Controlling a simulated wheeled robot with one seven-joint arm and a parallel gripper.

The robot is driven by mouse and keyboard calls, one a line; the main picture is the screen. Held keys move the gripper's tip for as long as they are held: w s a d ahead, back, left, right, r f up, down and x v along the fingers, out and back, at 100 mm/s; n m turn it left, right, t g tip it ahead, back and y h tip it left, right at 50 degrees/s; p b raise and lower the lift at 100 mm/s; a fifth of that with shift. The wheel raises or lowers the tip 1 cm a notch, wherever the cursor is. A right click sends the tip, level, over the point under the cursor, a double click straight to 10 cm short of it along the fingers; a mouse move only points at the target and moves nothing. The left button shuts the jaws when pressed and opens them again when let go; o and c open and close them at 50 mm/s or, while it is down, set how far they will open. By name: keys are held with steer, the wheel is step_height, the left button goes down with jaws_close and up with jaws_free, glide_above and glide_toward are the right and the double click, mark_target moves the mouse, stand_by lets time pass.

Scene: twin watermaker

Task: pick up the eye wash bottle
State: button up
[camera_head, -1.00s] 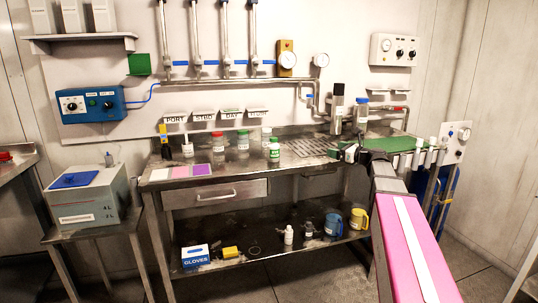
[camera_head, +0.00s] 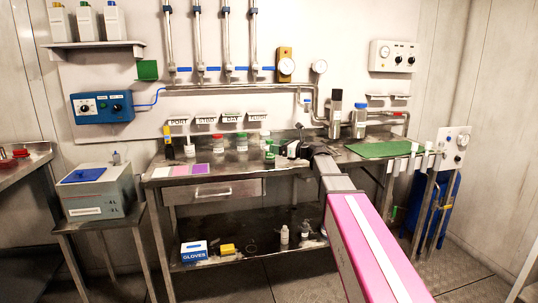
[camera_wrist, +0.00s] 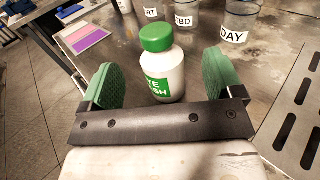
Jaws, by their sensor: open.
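The eye wash bottle (camera_wrist: 165,75) is white with a green cap and a green label. It stands upright on the metal bench, in the middle of the wrist view. My gripper (camera_wrist: 160,88) is open, with one green-padded finger on each side of the bottle in that view. Gaps show between the bottle and both pads, and I cannot tell how far the bottle reaches in between them. The gripper bar hides the bottle's lowest edge. In the head view the bottle (camera_head: 269,150) is small, just left of my gripper (camera_head: 284,149), which partly covers it.
Labelled jars (camera_wrist: 241,18) stand behind the bottle. Coloured cards (camera_wrist: 82,37) lie at the bench's left. A slotted drain area (camera_wrist: 299,105) is at right. Bare bench surrounds the bottle.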

steer(key=shift+x, duration=2.6)
steer(key=shift+r, duration=0.15)
steer(key=c, duration=1.1)
